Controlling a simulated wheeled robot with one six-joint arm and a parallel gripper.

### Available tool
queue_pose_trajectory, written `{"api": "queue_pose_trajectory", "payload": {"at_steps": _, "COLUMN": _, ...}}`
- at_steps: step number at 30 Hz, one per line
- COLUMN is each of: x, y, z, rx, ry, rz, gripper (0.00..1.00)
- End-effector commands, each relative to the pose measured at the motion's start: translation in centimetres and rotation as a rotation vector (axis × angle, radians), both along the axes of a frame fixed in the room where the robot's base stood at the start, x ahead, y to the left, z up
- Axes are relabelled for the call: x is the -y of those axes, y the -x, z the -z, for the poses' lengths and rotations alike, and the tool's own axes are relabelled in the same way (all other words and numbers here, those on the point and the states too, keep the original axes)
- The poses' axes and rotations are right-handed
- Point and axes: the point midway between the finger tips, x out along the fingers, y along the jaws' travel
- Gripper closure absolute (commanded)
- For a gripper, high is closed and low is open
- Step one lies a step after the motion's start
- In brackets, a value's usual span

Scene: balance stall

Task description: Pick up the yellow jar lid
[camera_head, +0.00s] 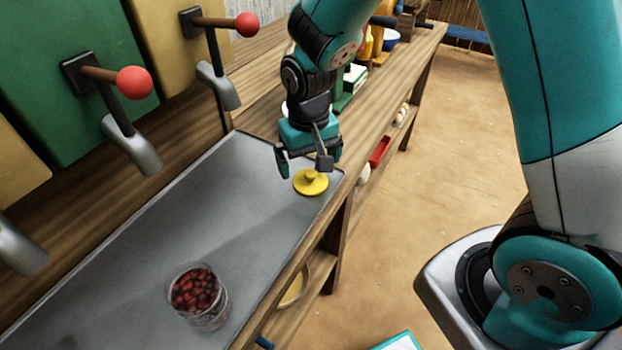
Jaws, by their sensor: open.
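The yellow jar lid (311,184) lies on the grey metal tray (190,215), close to the tray's far right corner. It is a flat round disc with a small raised knob at its middle. My gripper (304,165) is above and slightly behind the lid, pointing down, with its fingers apart and nothing between them. The lid looks free of the fingers, though the exact height of the gripper over it is hard to tell.
A clear jar of dark red items (200,297) stands on the tray nearer to me. Dispensers with red-knobbed levers (134,83) overhang the tray's left side. Beyond the tray, the wooden counter (400,62) holds several objects. Open floor lies to the right.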

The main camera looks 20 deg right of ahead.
Motion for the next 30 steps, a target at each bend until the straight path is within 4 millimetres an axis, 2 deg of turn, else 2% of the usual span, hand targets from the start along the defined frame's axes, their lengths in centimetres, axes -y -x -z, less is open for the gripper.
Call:
{"api": "queue_pose_trajectory", "payload": {"at_steps": 3, "x": 0.2, "y": 0.3, "z": 2.1, "rx": -0.007, "ry": 0.002, "rz": 0.000, "gripper": 0.00}}
{"api": "queue_pose_trajectory", "payload": {"at_steps": 7, "x": 0.2, "y": 0.2, "z": 3.8, "rx": -0.003, "ry": 0.001, "rz": 0.000, "gripper": 0.00}}
{"api": "queue_pose_trajectory", "payload": {"at_steps": 16, "x": 0.2, "y": 0.1, "z": 4.3, "rx": -0.001, "ry": 0.000, "rz": 0.000, "gripper": 0.00}}
{"api": "queue_pose_trajectory", "payload": {"at_steps": 17, "x": 0.2, "y": 0.1, "z": 4.3, "rx": -0.001, "ry": 0.000, "rz": 0.000, "gripper": 0.05}}
{"api": "queue_pose_trajectory", "payload": {"at_steps": 22, "x": 0.2, "y": 0.1, "z": 4.3, "rx": -0.001, "ry": 0.000, "rz": 0.000, "gripper": 0.43}}
{"api": "queue_pose_trajectory", "payload": {"at_steps": 30, "x": 0.2, "y": 0.1, "z": 4.2, "rx": 0.000, "ry": 0.000, "rz": 0.000, "gripper": 0.43}}
